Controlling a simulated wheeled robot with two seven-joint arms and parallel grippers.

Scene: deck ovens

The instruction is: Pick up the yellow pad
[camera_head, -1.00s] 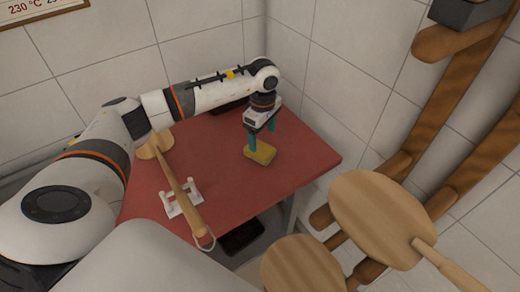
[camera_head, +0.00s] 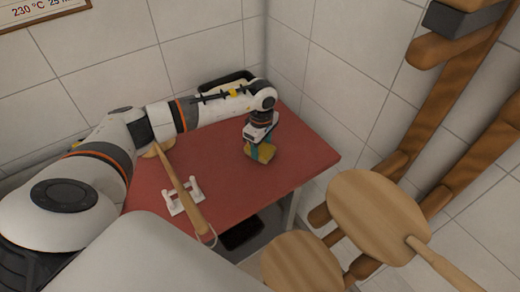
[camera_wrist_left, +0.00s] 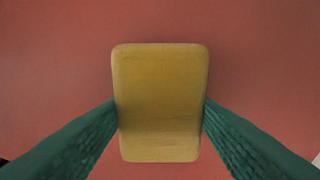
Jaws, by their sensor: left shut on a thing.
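The yellow pad (camera_head: 263,153) is at the right part of the red table, under my left gripper (camera_head: 259,146). In the left wrist view the pad (camera_wrist_left: 160,100) is an upright rounded block between the two green fingers (camera_wrist_left: 160,112). Both fingers touch its sides, and the gripper is shut on it. In the head view a finger hides part of the pad. I cannot tell whether the pad's underside touches the table. My right gripper is not in view.
A long wooden-handled tool (camera_head: 184,190) lies across a white rest (camera_head: 182,202) on the red table (camera_head: 222,182). A dark-rimmed tray (camera_head: 226,79) is at the back, partly behind my arm. Round wooden peels (camera_head: 378,215) hang on a wooden rack at the right. Tiled walls enclose the table's back and right.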

